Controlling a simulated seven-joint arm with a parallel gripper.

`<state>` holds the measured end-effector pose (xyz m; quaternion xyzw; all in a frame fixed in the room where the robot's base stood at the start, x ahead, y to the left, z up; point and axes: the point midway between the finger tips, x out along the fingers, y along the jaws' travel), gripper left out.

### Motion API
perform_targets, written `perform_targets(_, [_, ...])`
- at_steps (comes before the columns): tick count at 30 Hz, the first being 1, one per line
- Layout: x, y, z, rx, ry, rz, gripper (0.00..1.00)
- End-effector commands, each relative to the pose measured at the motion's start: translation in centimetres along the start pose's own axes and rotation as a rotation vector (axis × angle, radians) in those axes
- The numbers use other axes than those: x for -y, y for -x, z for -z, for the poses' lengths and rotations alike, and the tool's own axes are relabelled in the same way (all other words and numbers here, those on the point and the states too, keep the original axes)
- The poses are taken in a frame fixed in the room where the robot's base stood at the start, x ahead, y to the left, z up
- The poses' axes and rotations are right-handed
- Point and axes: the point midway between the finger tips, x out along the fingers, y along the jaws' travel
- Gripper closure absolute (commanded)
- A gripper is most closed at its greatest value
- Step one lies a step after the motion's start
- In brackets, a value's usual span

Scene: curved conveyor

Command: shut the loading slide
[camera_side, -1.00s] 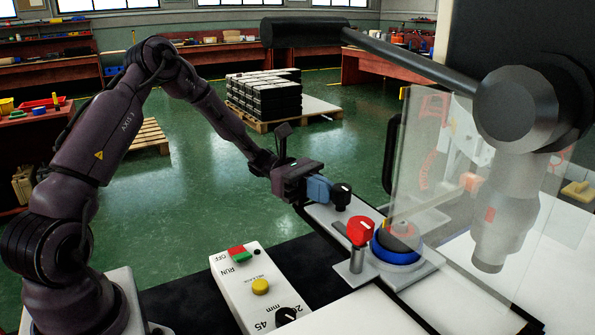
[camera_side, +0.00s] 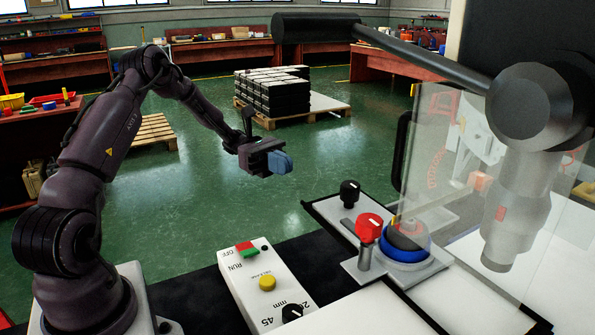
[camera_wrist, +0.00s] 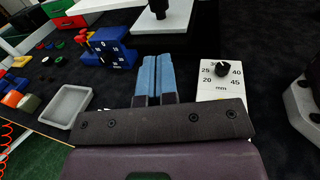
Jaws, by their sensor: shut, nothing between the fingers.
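My gripper (camera_side: 282,162) is shut and empty, raised over the floor to the left of the press machine. In the wrist view its blue fingers (camera_wrist: 153,78) lie side by side. A light slide plate (camera_side: 325,209) carries a black knob (camera_side: 349,190) near its left end; the knob also shows at the top of the wrist view (camera_wrist: 159,8). The gripper is apart from the knob, up and to its left in the side view. A blue round holder (camera_side: 405,250) with a dark top sits farther right, partly behind the clear guard. The frames do not clearly show how far in the slide is.
A red knob (camera_side: 369,227) stands on a post beside the holder. A control box (camera_side: 268,290) with buttons and a dial stands in front. The clear guard (camera_side: 440,170) and press head (camera_side: 515,205) are at right. A grey tray (camera_wrist: 66,106) and blue blocks (camera_wrist: 106,47) lie left in the wrist view.

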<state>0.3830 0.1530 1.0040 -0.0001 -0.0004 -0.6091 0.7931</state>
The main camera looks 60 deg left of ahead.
Motion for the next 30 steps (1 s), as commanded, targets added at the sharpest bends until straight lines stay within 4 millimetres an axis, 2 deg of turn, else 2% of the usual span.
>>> perform_targets(2, [-0.1, -0.3, -0.2, -0.004, -0.004, 0.018, 1.00])
perform_targets(5, [-0.6, -2.9, -1.9, -0.058, -0.051, 0.098, 1.00])
perform_targets(8, [-1.1, -6.4, -4.3, -0.282, -0.138, 0.258, 1.00])
perform_targets(10, [-1.6, -7.9, -6.0, -0.516, -0.182, 0.349, 1.00])
perform_targets(13, [-2.6, -8.1, -8.0, -0.816, -0.222, 0.375, 1.00])
perform_targets(16, [-3.7, -6.7, -9.4, -1.036, -0.229, 0.326, 1.00])
perform_targets(18, [-4.4, -5.2, -9.6, -1.132, -0.205, 0.277, 1.00])
perform_targets(21, [-4.8, -4.4, -9.1, -1.189, -0.166, 0.236, 1.00])
perform_targets(26, [-4.6, -5.0, -7.7, -1.187, -0.152, 0.229, 1.00])
perform_targets(30, [-4.3, -5.9, -5.2, -1.185, -0.151, 0.232, 1.00])
